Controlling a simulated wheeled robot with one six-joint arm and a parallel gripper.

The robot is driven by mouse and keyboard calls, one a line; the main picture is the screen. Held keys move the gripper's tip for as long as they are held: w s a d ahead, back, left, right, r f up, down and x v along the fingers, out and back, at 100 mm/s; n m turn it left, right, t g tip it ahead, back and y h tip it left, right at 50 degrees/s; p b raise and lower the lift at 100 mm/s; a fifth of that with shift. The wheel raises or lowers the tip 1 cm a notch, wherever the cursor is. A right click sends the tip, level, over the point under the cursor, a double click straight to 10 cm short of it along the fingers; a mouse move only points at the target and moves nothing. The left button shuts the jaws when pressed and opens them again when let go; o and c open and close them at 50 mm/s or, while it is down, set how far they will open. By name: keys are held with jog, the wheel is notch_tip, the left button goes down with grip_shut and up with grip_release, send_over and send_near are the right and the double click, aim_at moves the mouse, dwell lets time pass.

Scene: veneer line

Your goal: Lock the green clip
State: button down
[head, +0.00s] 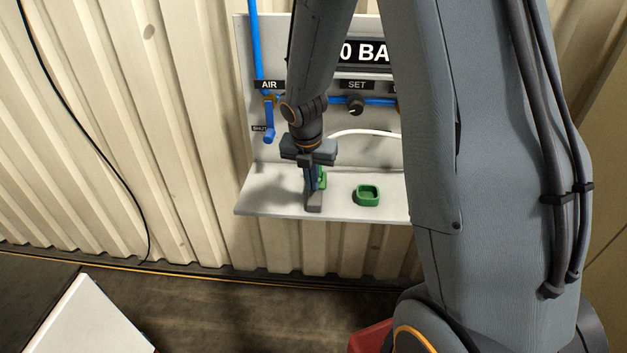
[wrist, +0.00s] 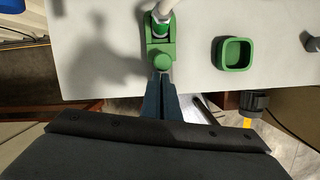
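The green clip (wrist: 161,48) sits on the light grey shelf near its front edge in the wrist view, with a rounded green knob at its near end. A white hose (wrist: 166,7) runs into its far end through a green fitting. In the head view the clip (head: 322,178) is mostly hidden behind my gripper. My gripper (head: 314,205) points down at the shelf. In the wrist view my gripper's fingers (wrist: 161,77) are together, with the tips right at the knob. I cannot tell whether they touch it. Nothing shows between them.
A green square cup (head: 367,187) stands on the shelf (head: 268,205) to the right of the clip. Behind are a grey panel with a blue air valve handle (head: 269,134) and a black SET knob (head: 355,104). The shelf's left end is bare.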

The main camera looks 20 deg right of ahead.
jog(key=s+a+r, duration=0.3)
jog(key=s+r, duration=0.2)
jog(key=r, duration=0.4)
jog(key=shift+a+r+b, duration=0.35)
jog(key=shift+a+r, duration=0.05)
jog(key=shift+s+f, duration=0.1)
jog(key=shift+s, duration=0.05)
jog(key=s+f+m+b, duration=0.2)
jog(key=s+m, duration=0.4)
jog(key=m, duration=0.8)
jog(key=s+f+m+y+b, duration=0.1)
jog(key=s+f+m, duration=0.4)
jog(key=m, duration=0.9)
jog(key=shift+s+f+m+g+y+b, duration=0.2)
jog(key=shift+s+m+g+y+b, duration=0.15)
jog(key=shift+s+b, duration=0.4)
